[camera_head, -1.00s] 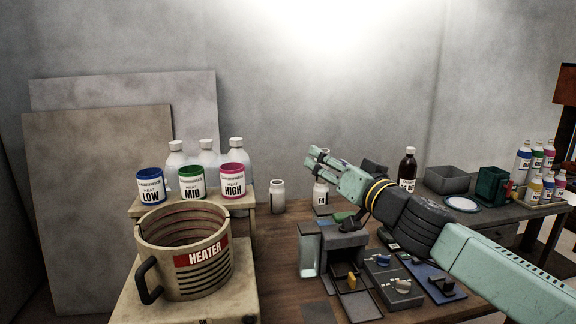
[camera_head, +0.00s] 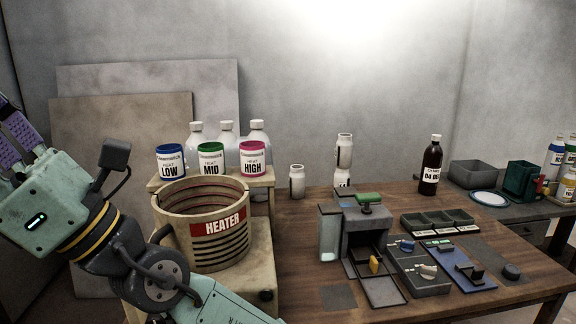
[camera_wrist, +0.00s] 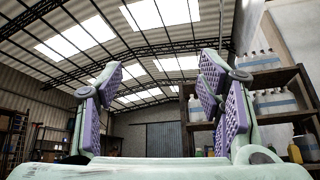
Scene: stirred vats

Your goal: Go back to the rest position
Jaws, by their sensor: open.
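My arm is folded at the left of the head view, and my gripper (camera_head: 12,125) is partly cut off by the left edge there. In the wrist view my gripper (camera_wrist: 158,105) points up toward the roof. Its two purple-padded fingers stand wide apart with nothing between them. The arm passes in front of the left side of the heater vessel (camera_head: 203,225), close to it in the picture; I cannot tell the gap.
The wooden table (camera_head: 420,300) holds a grey machine (camera_head: 365,232), control boxes (camera_head: 418,275), a dark bottle (camera_head: 431,165) and stacked white jars (camera_head: 344,150). LOW, MID and HIGH tins (camera_head: 211,160) stand behind the heater. Shelves (camera_wrist: 278,110) with bottles show in the wrist view.

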